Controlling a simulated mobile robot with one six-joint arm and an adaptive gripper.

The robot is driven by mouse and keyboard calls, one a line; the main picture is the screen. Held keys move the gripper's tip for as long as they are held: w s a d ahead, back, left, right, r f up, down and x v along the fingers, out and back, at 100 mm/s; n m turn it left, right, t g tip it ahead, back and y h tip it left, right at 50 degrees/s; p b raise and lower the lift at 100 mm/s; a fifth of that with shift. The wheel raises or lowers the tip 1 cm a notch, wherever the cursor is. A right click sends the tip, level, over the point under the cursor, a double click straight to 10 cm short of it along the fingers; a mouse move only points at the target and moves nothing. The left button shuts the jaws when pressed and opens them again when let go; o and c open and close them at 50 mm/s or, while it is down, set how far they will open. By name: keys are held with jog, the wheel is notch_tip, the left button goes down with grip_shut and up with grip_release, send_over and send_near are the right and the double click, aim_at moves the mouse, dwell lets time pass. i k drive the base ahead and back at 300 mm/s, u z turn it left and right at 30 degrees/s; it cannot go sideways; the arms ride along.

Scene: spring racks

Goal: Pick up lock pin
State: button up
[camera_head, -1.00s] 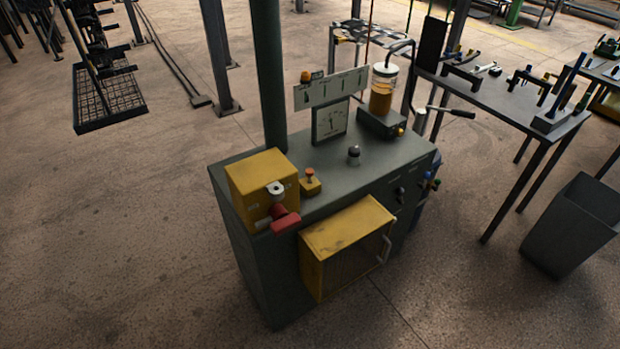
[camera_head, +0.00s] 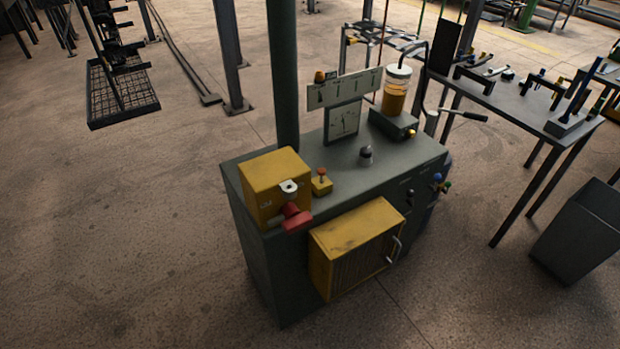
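I cannot make out a lock pin for certain; the small parts here are too small to tell apart. Several small tools and fittings lie on the dark table (camera_head: 520,108) at the right, some with yellow, blue or black parts. A small dark knob-like piece with a pale tip (camera_head: 366,154) stands on top of the grey-green cabinet (camera_head: 425,153). My gripper is not in view.
The cabinet carries a yellow box (camera_head: 272,180) with a red handle (camera_head: 297,218), a gauge panel (camera_head: 343,122) and an amber-filled jar (camera_head: 395,92). A yellow guard (camera_head: 360,228) juts from its front. A dark bin (camera_head: 580,235) stands right.

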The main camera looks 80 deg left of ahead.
aim_at(322, 172)
jog(key=u, duration=3.05)
jog(key=k, duration=0.55)
jog(key=z, duration=0.1)
jog(key=i, duration=0.3)
